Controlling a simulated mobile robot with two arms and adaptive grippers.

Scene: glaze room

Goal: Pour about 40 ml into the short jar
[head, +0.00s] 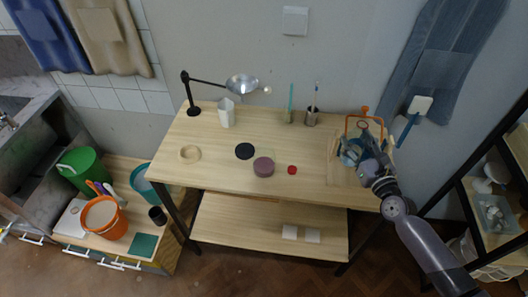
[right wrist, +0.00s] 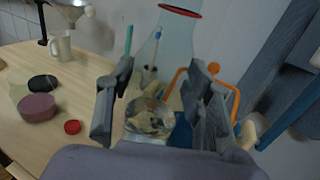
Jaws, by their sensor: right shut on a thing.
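A low mauve cylinder (head: 263,167) stands near the table's front edge. It also shows in the right wrist view (right wrist: 37,107). A faint clear outline shows around it, so it may be the short jar with mauve contents; I cannot tell for sure. My right gripper (head: 362,152) is at the table's right end, well to the right of the mauve cylinder. In the right wrist view it is shut on a clear flared vessel with a red rim (right wrist: 181,11), held between its fingers, roughly upright. The vessel's contents are hard to make out. My left gripper is not in view.
A red cap (head: 292,170) and a black disc (head: 244,151) lie near the mauve cylinder. A white jug (head: 226,112), lamp (head: 242,85) and brush cup (head: 311,117) stand at the back. An orange-handled caddy (head: 365,117) is close to my right gripper. The table's middle front is mostly clear.

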